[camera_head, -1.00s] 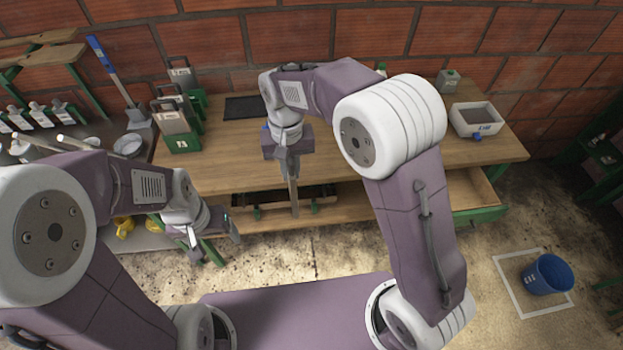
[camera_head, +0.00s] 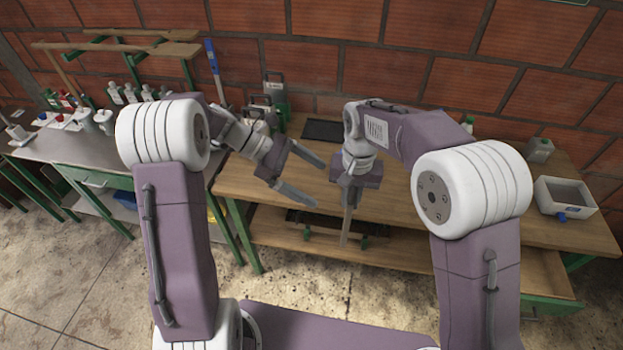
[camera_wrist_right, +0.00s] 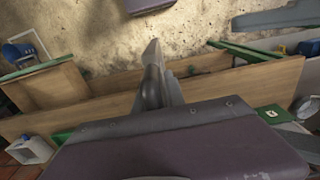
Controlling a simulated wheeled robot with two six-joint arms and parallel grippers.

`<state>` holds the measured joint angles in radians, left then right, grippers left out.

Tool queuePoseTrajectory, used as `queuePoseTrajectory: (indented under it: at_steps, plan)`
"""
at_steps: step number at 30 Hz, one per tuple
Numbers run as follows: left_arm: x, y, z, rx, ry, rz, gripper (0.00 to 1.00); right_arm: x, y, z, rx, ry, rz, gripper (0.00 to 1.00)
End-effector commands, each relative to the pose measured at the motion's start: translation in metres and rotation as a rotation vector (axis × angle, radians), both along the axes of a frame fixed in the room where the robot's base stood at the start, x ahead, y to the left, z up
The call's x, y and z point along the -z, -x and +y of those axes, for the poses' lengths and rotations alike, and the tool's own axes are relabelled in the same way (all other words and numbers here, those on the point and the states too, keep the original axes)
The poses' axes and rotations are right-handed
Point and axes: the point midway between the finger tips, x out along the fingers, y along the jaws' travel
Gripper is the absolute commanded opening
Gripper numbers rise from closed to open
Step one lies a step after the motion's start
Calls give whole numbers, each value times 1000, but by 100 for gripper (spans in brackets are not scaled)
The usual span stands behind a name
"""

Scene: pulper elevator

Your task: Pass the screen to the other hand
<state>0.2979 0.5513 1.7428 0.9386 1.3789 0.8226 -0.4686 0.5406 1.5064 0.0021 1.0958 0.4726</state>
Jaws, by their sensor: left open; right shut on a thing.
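In the right wrist view the closed fingers (camera_wrist_right: 156,80) point away over the bench and floor, and the screen is not clearly made out there either.
The wooden table (camera_head: 420,195) has a dark mat (camera_head: 325,130) at the back. A white box (camera_head: 566,195) stands at its right end. Green-and-grey containers (camera_head: 274,88) stand behind my left gripper. A metal bench (camera_head: 85,150) with bottles is at left.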

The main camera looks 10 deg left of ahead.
Motion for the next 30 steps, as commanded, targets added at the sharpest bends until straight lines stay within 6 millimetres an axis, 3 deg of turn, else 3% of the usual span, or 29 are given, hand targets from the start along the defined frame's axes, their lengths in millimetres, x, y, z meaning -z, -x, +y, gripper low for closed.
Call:
queuePoseTrajectory:
  at_steps: [5,18,30]
  plan:
    - [7,1,-12,5,0,0,100,0,0,0,0,-1,-1,0]
    - [59,2,-87,7,-3,0,100,-1,0,0,0,-1,-1,0]
    - [68,1,-100,4,-5,-2,100,-1,0,0,0,-1,-1,0]
